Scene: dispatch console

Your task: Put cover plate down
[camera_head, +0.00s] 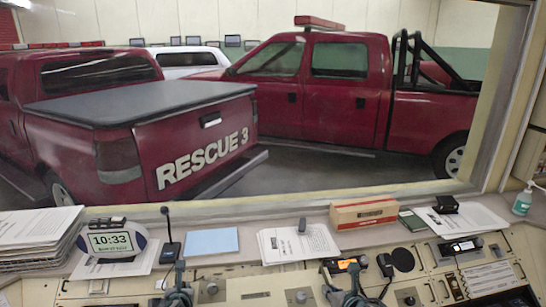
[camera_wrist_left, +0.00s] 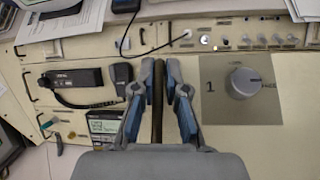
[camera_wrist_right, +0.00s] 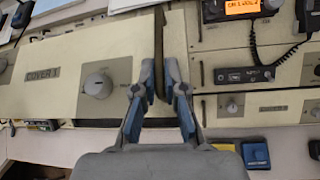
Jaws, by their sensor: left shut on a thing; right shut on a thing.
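The cover plate is a beige panel marked "COVER 1" (camera_wrist_right: 42,76) in the right wrist view, with a round grey knob (camera_wrist_right: 97,86). In the head view its label strip (camera_head: 256,295) lies between my grippers. My left gripper (camera_head: 179,283) is shut on a dark upright bar (camera_wrist_left: 158,110), seen in the left wrist view. My right gripper (camera_head: 350,284) is shut on a thin brownish bar (camera_wrist_right: 159,45). These look like the plate's side handles, but their joins are hidden by the fingers. I cannot tell whether the plate touches the console.
A radio with a handset (camera_wrist_left: 75,79) sits left of my left gripper. Papers (camera_head: 298,243), a cardboard box (camera_head: 363,213) and a microphone (camera_head: 169,245) stand behind the console panels.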

